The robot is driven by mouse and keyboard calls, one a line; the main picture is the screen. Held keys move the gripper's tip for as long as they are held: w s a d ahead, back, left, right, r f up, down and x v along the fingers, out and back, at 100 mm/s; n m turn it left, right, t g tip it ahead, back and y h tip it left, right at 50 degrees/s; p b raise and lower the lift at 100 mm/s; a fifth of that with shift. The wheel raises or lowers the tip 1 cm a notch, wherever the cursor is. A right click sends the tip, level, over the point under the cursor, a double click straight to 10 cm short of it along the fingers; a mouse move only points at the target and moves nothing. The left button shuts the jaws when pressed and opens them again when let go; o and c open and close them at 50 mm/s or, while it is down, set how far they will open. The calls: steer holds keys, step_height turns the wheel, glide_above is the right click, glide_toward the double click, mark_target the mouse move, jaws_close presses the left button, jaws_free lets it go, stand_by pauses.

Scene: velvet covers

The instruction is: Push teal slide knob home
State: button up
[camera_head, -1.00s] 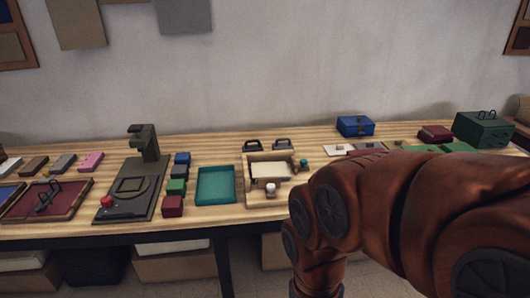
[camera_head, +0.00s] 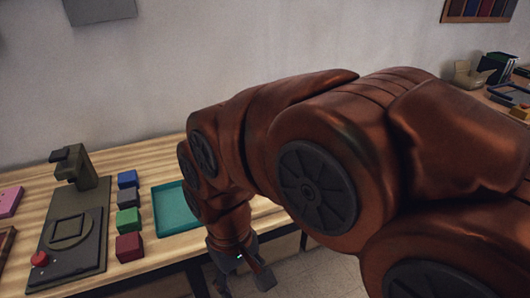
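The teal slide knob is not visible now; my arm covers the part of the table to the right of the teal tray, where the fixture with the knob stood in the earlier view. My gripper (camera_head: 243,282) hangs low in front of the table's front edge, pointing down, below and to the right of the teal tray. Its dark fingers look spread apart, with nothing seen between them. The fingertips are near the bottom of the picture.
The teal tray (camera_head: 172,222) lies on the wooden table, partly behind my arm. Left of it are a blue block (camera_head: 127,178), grey block (camera_head: 129,196), green block (camera_head: 127,220) and red block (camera_head: 130,246). A dark press-like stand (camera_head: 83,172) is further left.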

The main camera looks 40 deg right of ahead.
steer(key=w+d+r+m, duration=0.2)
steer(key=w+d+m, duration=0.2)
steer(key=w+d, duration=0.7)
steer(key=w+d+r+m, duration=0.2)
steer(key=w+d+m, duration=0.35)
steer(key=w, duration=0.95)
steer(key=w+d+f+m, duration=0.1)
steer(key=w+d+f, duration=0.2)
steer(key=d, duration=0.5)
steer(key=w+d+f+m+t, duration=0.1)
steer(key=w+d+f+m, duration=0.1)
steer(key=d, duration=0.7)
steer(key=w+d+f+m, duration=0.1)
steer(key=w+d+f, duration=0.3)
steer(key=d, duration=0.5)
steer(key=shift+w+f+m+t, duration=0.35)
steer(key=shift+w+t, duration=0.05)
steer(key=shift+w, duration=0.2)
steer(key=shift+d+f, duration=0.25)
steer(key=shift+f+p, duration=1.3)
steer(key=shift+f, duration=2.45)
jaws_close()
